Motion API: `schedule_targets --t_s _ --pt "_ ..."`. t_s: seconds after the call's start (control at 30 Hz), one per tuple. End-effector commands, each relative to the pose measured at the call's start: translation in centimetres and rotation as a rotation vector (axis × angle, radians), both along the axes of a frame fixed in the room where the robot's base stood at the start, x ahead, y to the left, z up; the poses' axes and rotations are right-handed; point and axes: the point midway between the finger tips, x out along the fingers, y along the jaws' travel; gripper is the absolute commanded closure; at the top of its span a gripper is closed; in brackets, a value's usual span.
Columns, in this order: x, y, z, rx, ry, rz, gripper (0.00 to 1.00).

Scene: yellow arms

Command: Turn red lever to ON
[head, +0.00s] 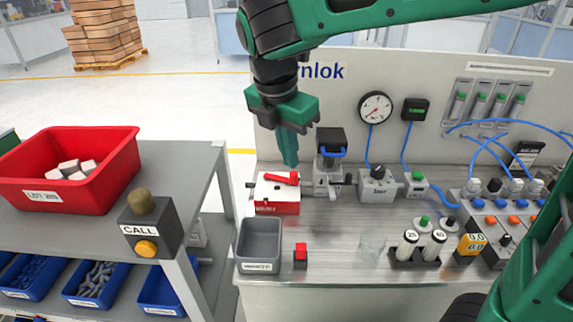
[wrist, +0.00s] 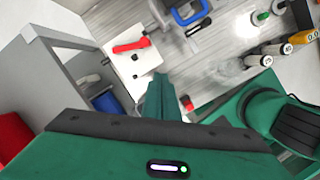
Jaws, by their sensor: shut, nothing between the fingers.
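The red lever (head: 281,178) lies on top of a white and red box (head: 277,198) on the metal bench, towards its left end. In the wrist view the lever (wrist: 131,46) lies across the upper part of the white box face (wrist: 135,66). My gripper (head: 290,163) is shut and empty, pointing down just above the lever in the head view. In the wrist view its fingertips (wrist: 159,77) are below and right of the lever, apart from it. I cannot read any ON mark.
A black-topped device with a blue handle (head: 331,160) stands close right of the box. A grey bin (head: 260,246) and a small red block (head: 301,256) lie in front. Gauges (head: 375,107) are on the back panel. A side table with a red crate (head: 110,178) is left.

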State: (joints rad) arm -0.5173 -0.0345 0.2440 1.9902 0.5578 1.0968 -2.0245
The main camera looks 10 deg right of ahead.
Motion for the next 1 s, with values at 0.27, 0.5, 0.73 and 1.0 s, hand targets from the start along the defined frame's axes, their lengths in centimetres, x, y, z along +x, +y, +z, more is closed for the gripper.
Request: schedule_targets --t_s 0.27,0.5,0.73,1.0 --pt "-0.2 3.3 -0.3 -0.023 0.019 0.189 1.00" --pt "0.5 2.4 -3.7 -0.024 0.022 0.183 1.00" --pt "1.3 1.5 -7.9 -0.024 0.022 0.180 1.00" --pt "3.6 -0.2 -9.6 -0.021 0.019 0.176 1.00"
